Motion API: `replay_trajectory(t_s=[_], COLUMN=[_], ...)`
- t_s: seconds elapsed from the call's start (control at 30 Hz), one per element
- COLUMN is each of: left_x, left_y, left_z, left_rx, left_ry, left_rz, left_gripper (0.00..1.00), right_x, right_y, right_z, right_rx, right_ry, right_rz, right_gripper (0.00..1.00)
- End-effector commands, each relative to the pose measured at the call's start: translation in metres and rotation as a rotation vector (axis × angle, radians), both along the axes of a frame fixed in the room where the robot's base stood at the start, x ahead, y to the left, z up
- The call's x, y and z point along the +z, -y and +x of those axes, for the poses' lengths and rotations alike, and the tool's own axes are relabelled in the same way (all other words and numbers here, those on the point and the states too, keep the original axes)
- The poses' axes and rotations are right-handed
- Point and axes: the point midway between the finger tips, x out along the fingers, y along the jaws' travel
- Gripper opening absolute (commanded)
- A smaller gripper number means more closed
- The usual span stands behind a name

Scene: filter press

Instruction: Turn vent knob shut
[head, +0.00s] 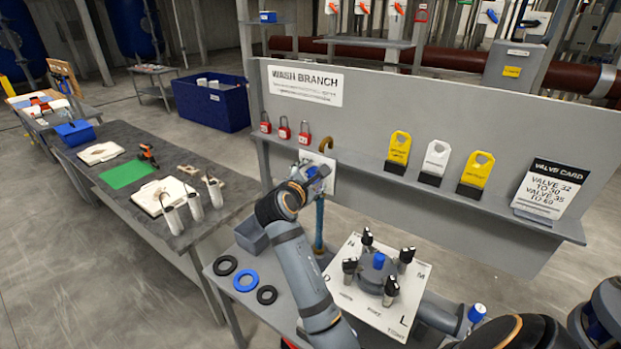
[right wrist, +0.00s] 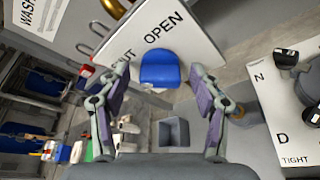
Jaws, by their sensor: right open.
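The vent knob (right wrist: 160,70) is blue and sits on a white plate (right wrist: 190,30) lettered OPEN, with a second word partly hidden by a finger. My right gripper (right wrist: 160,72) is open, with one finger on each side of the knob in the picture and a gap to each. I cannot tell how deep the knob lies between them. In the head view my right gripper (head: 317,178) is in front of the white plate (head: 328,164) on the grey panel and covers much of it. My left gripper is not in view.
Below the gripper, a bench carries a grey bin (head: 251,237), several rings (head: 246,280) and a white plate with black clamps (head: 350,300) around a blue-topped hub. Red padlocks (head: 284,129) and yellow and white tags (head: 437,160) stand on the panel's ledge.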

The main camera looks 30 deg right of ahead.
Motion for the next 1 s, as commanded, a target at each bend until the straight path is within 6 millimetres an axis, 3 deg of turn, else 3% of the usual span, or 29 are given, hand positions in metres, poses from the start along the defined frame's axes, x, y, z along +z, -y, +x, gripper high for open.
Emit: replay_trajectory(t_s=[0.17,0.4,0.6,1.0], left_x=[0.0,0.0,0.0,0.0], left_y=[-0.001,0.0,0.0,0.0], left_z=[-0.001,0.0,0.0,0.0], left_rx=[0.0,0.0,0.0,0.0], left_ry=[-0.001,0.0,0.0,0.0], left_rz=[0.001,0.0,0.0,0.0], left_gripper=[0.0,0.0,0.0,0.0], right_x=[0.006,0.059,0.092,0.1], right_y=[0.0,0.0,0.001,0.001], right_z=[0.0,0.001,0.0,0.0], right_rx=[0.0,0.001,0.0,0.0], right_ry=[0.003,0.012,0.006,0.0], right_rz=[0.001,0.0,-0.001,0.0], right_gripper=[0.64,0.64,0.64,0.64])
